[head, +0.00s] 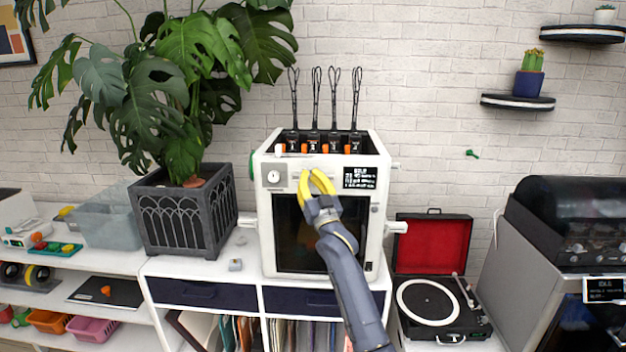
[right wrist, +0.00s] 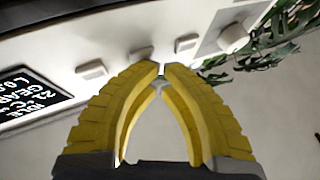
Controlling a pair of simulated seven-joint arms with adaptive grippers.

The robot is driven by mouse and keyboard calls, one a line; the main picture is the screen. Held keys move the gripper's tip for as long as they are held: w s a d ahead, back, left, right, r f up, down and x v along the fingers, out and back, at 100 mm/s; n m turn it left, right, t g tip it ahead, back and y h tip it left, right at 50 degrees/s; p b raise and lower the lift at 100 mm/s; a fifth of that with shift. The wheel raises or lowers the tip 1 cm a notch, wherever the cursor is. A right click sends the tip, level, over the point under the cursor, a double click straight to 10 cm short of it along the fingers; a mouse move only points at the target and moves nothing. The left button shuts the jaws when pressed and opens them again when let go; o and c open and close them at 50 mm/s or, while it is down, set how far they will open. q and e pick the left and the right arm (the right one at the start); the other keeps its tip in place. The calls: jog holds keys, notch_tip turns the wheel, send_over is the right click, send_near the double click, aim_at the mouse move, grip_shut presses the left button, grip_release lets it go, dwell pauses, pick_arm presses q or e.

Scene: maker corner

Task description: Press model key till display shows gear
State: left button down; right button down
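The white machine (head: 378,235) stands on the white cabinet, with a dark window and a control strip above it. Its black display (head: 360,177) is at the right of the strip. In the right wrist view the display (right wrist: 30,97) is cut by the left edge, and one line seems to read GEAR, another IDLE. Small light keys (right wrist: 92,69) run along the strip toward a knob (right wrist: 232,37). My right gripper (head: 311,172) is empty, its yellow fingertips nearly together in front of the strip near the middle keys. I cannot tell whether they touch one. Key labels are unreadable. My left gripper is out of view.
A planter (head: 190,220) with a big leafy plant stands left of the machine. An open record player (head: 435,300) is to its right, with a grey-black machine (head: 560,225) further right. Side handles (head: 396,227) stick out from the white machine.

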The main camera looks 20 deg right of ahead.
jog(key=shift+s, duration=0.15)
jog(key=shift+s+a, duration=0.25)
jog(key=shift+s, duration=0.3)
jog(key=shift+s+a, duration=0.3)
jog(key=shift+s, duration=0.5)
jog(key=shift+s+a, duration=0.3)
jog(key=shift+s, duration=0.45)
jog(key=shift+s+a, duration=0.3)
jog(key=shift+s, duration=0.5)
